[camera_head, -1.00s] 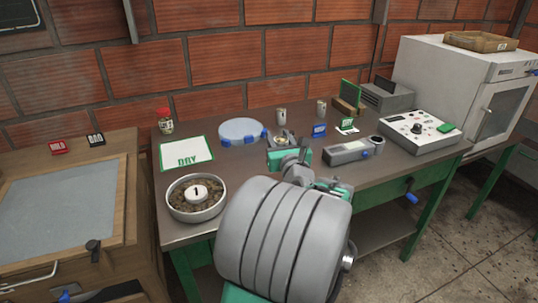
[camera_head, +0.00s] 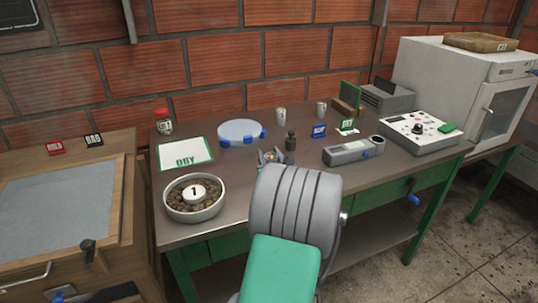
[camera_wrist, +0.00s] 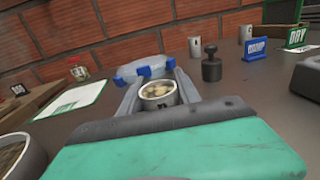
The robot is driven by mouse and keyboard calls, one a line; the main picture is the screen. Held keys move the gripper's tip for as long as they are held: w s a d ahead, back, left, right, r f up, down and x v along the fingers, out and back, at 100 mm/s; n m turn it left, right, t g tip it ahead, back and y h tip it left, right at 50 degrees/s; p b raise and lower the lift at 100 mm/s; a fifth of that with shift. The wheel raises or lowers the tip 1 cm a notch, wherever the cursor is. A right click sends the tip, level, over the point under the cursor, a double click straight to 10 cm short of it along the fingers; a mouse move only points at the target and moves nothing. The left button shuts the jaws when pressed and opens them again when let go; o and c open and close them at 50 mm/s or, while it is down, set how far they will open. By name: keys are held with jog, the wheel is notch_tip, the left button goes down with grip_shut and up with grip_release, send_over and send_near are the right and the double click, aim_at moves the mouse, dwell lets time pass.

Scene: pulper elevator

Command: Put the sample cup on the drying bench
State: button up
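The sample cup (camera_wrist: 157,91), a small metal cup with pale beans in it, sits between the two fingers of my gripper (camera_wrist: 155,88) in the wrist view, and both fingers lie against its sides. In the head view my gripper (camera_head: 270,158) is over the dark table, in front of the blue-tabbed round dish; the cup is small and partly hidden there. A white card with a green border and the word DRY (camera_head: 186,153) lies to the left on the table. A wooden bench with a grey screen top (camera_head: 60,205) stands at far left. No label names the drying bench.
A bowl of beans marked 1 (camera_head: 194,198) stands at the table's front left. The round dish (camera_head: 241,131) and a dark knobbed weight (camera_head: 291,141) are near my gripper. A meter (camera_head: 352,151) lies to the right. Red and black signs (camera_head: 75,144) stand on the wooden bench.

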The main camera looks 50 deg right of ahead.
jog(key=o, duration=0.4)
jog(key=shift+r, duration=0.3)
jog(key=v, duration=1.2)
jog(key=shift+f, duration=0.1)
